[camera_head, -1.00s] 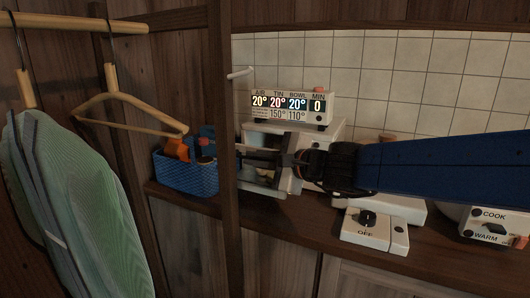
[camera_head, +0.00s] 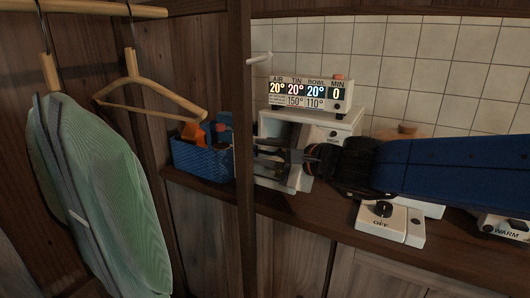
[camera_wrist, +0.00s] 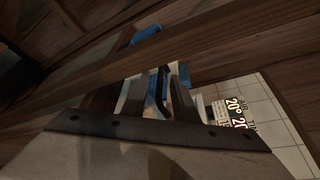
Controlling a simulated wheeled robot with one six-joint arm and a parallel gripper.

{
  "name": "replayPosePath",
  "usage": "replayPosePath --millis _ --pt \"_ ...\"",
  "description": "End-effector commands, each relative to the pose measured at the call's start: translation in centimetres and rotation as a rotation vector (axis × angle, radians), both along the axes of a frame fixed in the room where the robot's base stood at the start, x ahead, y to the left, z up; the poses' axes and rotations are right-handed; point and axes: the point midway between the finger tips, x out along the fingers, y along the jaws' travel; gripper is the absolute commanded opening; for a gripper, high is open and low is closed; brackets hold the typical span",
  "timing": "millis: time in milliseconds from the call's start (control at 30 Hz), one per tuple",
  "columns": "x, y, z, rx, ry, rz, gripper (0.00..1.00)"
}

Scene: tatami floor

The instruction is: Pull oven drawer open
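The oven (camera_head: 348,127) is a small white box on the wooden counter, with a lit display (camera_head: 310,93) on top reading AIR, TIN, BOWL and MIN. Its left-facing front is partly hidden by my gripper and a wooden post. My gripper (camera_head: 272,154) reaches in from the right across the oven's front, its fingers apart. In the wrist view my gripper (camera_wrist: 158,95) shows two spaced fingers with a dark bar between them. I cannot tell whether that bar is the drawer handle or whether they touch it. How far the drawer stands out is unclear.
A wooden post (camera_head: 243,220) stands just left of my fingertips. A blue basket (camera_head: 200,160) with items sits behind it. A white unit with a dial (camera_head: 383,210) stands right of the oven. A hanger (camera_head: 150,95) and green garment (camera_head: 95,200) hang at left.

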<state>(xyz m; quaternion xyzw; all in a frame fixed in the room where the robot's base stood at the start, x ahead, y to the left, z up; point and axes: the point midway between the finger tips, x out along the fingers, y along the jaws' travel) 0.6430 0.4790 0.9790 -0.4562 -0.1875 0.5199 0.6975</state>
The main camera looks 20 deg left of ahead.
Motion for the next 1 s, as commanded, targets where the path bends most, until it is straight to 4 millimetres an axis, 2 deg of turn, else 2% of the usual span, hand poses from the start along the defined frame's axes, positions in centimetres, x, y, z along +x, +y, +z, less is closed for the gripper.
replayPosePath --millis 267,1000 --pt "-0.6 -1.6 0.4 0.001 -0.003 -0.001 0.26" --pt "-5.2 -12.1 3.0 0.002 -0.004 -0.002 0.26"
